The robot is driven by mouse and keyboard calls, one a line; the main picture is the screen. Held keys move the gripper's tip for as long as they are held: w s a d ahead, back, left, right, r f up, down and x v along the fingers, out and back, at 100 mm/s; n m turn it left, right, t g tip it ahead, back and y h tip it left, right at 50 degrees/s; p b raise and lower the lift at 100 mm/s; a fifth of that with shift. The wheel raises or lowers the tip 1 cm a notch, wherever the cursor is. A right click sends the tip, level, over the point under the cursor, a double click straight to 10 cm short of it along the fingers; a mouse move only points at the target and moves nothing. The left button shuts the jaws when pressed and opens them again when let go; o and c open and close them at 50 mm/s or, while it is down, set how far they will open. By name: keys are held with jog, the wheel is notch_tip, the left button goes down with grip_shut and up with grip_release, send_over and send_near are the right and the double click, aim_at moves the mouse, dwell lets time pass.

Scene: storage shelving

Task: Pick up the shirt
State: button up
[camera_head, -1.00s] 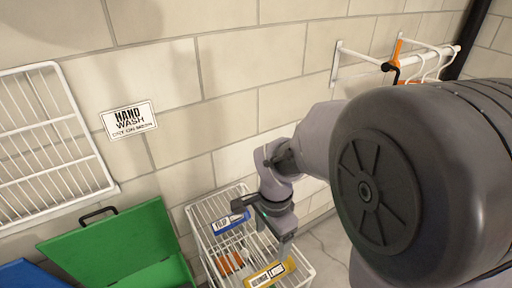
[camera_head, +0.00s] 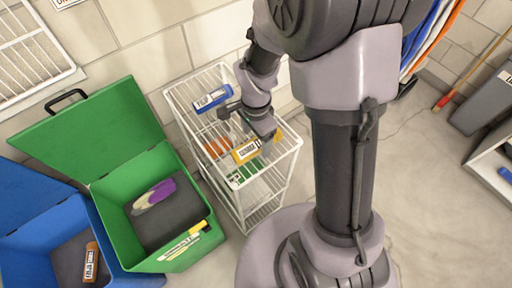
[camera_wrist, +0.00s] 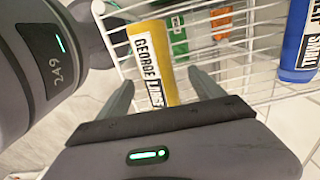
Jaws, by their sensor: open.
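A yellow rolled or folded item (camera_head: 245,152) lies on top of the white wire rack and may be a shirt; I cannot be sure. In the wrist view this yellow item (camera_wrist: 152,62) carries a label reading "GEORGE". My gripper (camera_wrist: 160,80) is open, with one finger on each side of its near end; I cannot tell whether they touch it. In the head view my gripper (camera_head: 262,134) is over the rack, partly hiding its top. A blue labelled item (camera_head: 213,98) lies farther back on the rack. It also shows in the wrist view (camera_wrist: 300,40).
The wire rack (camera_head: 285,160) has lower shelves; orange and green items show through the wires. An open green bin (camera_head: 110,215) and a blue bin (camera_head: 40,222) stand at left. Blue, white and orange clothes (camera_head: 428,38) hang at upper right.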

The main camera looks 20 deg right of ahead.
jog(key=shift+f, duration=0.9)
jog(key=shift+r, duration=0.2)
